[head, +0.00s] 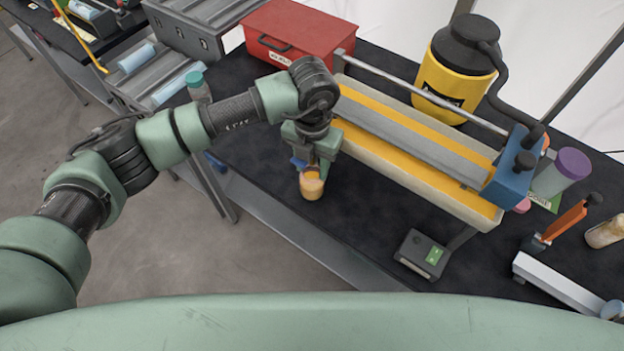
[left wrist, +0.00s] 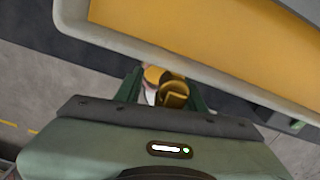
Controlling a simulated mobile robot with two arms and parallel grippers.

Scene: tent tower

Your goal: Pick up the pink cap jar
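My left gripper (head: 312,165) points down over the front part of the dark table. An orange jar (head: 312,187) with a pinkish-orange top is right at its fingertips. In the left wrist view, the green fingers (left wrist: 163,88) stand apart, with gold round shapes (left wrist: 175,93) and a whitish patch between them. I cannot tell whether the fingers press on the jar. A small pink lid (head: 522,205) shows at the right, beside the blue end block, and its body is mostly hidden. My right gripper is not in view.
A long machine with yellow strips (head: 420,178) stands just right of the gripper. A red box (head: 298,36), a yellow canister (head: 452,82), a purple-lidded jar (head: 572,163) and a small grey box with a green panel (head: 422,252) stand around. Table between gripper and grey box is clear.

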